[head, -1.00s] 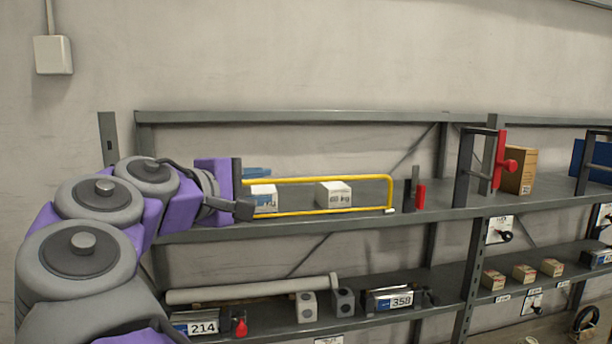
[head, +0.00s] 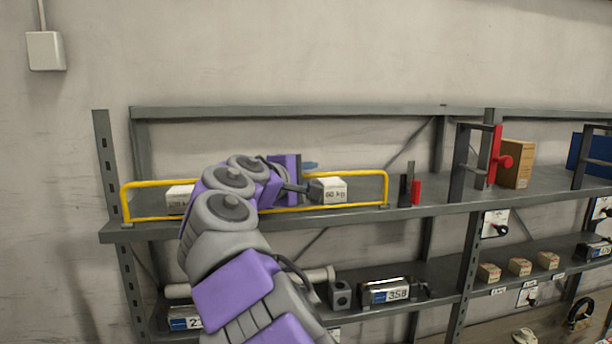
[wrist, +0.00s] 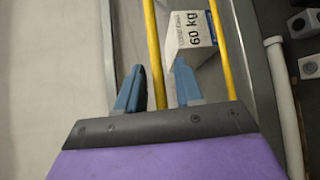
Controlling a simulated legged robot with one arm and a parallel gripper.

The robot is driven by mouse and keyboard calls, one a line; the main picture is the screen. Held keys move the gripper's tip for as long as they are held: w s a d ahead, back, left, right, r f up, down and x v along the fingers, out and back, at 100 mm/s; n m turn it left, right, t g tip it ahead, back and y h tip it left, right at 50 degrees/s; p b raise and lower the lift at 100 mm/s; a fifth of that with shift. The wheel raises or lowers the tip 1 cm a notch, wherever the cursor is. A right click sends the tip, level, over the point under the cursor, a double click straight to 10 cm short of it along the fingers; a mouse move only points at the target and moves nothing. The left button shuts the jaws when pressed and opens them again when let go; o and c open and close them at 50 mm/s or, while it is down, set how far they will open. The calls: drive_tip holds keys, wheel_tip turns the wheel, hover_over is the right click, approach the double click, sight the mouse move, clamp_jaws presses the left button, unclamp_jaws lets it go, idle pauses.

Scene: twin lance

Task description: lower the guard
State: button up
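The guard is a yellow tubular rail (head: 355,174) standing upright along the front edge of the upper shelf. Its two bars run lengthwise in the wrist view (wrist: 153,50). My gripper (head: 308,172) is at the guard's middle right in the head view, partly hidden by my own arm. In the wrist view my gripper (wrist: 160,75) has its two blue fingers apart, with the upper yellow bar passing between them in the picture. I cannot tell whether the fingers touch the bar. A white box marked 60 kg (wrist: 187,38) lies beyond the fingertips.
Another white box (head: 178,198) sits behind the guard at left. A red handle (head: 416,192) stands just right of the guard. Farther right are a red latch (head: 497,160) and a cardboard box (head: 516,163). The lower shelf holds a box marked 358 (head: 388,292).

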drive_tip(key=shift+w+d, duration=0.15)
drive_tip(key=shift+d, duration=0.1)
drive_tip(key=shift+a, duration=0.2)
drive_tip(key=shift+a, duration=0.25)
drive_tip(key=shift+c, duration=1.4)
drive_tip(key=shift+d+f, duration=0.1)
clamp_jaws()
